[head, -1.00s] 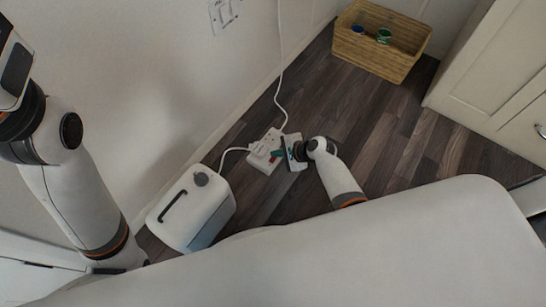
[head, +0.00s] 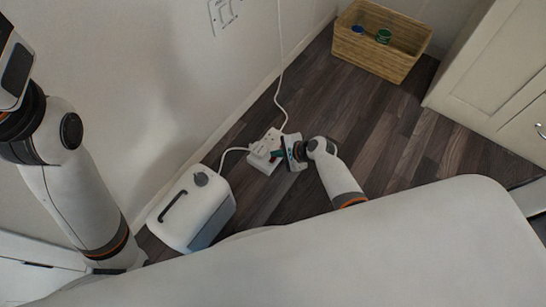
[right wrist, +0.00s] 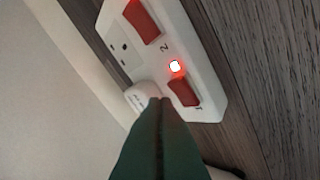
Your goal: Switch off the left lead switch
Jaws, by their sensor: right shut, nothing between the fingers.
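The white extension lead (head: 262,165) lies on the floor by the wall. In the right wrist view the lead (right wrist: 205,100) shows two red rocker switches, one by a "2" (right wrist: 142,22) and one by a "1" (right wrist: 183,92). A small indicator (right wrist: 175,66) between them glows red. A white plug (right wrist: 140,97) sits in the socket beside switch 1; the other socket (right wrist: 124,48) is empty. My right gripper (head: 274,155) is shut and empty, its green fingertips (right wrist: 158,100) over the lead near switch 1. Contact cannot be told.
A white container-like appliance (head: 193,208) with a dark handle stands left of the lead, joined to it by a cable. Another white cable (head: 280,85) runs up the wall. A wicker basket (head: 372,58) stands at the back. Wooden floor (head: 345,110) is clear between.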

